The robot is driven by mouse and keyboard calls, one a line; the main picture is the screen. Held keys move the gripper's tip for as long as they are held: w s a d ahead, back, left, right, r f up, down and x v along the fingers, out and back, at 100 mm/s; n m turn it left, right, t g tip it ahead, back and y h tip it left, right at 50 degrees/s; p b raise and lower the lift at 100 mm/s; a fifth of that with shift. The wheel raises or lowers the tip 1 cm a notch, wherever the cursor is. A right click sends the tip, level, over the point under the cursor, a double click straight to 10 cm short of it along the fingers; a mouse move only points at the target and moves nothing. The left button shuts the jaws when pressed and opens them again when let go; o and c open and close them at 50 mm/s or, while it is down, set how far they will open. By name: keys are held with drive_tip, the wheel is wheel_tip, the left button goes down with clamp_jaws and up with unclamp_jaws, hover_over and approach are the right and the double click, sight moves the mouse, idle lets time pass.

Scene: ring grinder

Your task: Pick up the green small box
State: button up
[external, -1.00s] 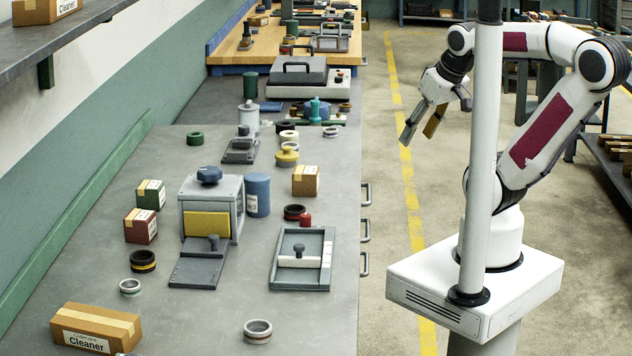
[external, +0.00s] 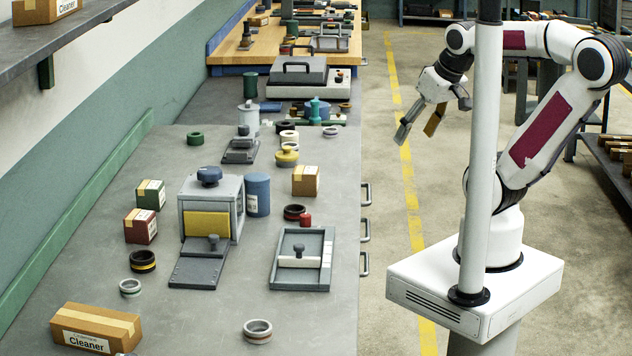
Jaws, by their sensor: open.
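The green small box (external: 150,194) stands on the grey bench, left of the grey grinder and behind a red small box (external: 140,226). It has a tan tape band on top and a pale label. My gripper (external: 418,133) hangs over the floor to the right of the bench, fingers apart and empty, pointing down and left. It is far from the green box, with the grinder and the bench's right part between them.
The grey grinder (external: 210,215) with a yellow panel stands mid-bench, a blue canister (external: 257,194) and an orange-brown box (external: 305,180) to its right. A grey tray (external: 302,259) lies near the right edge. Several rings are scattered about. A Cleaner box (external: 95,327) lies at front left.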

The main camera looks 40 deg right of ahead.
drive_tip(key=w+a+r+m+y, duration=0.3)
drive_tip(key=w+a+m+y, duration=0.25)
drive_tip(key=w+a, duration=0.7)
drive_tip(key=w+a+r+m+y, duration=0.35)
drive_tip(key=w+a+m, duration=0.25)
drive_tip(key=w+a, duration=0.6)
drive_tip(key=w+a+f+m+t, duration=0.2)
drive_tip(key=w+a+f+m, duration=0.3)
drive_tip(key=w, duration=0.5)
drive_tip(key=w+a+f+m+t, duration=0.2)
drive_tip(key=w+a+f+m, duration=0.3)
drive_tip(key=w+f+m, duration=0.4)
drive_tip(key=shift+w+a+m, duration=0.35)
drive_tip(key=shift+w+m, duration=0.25)
drive_tip(key=shift+m, duration=0.25)
approach(160, 185)
drive_tip(key=x, duration=0.4)
drive_tip(key=shift+w+a+f, duration=0.15)
drive_tip(key=shift+w, duration=0.1)
drive_tip(key=shift+x, duration=0.85)
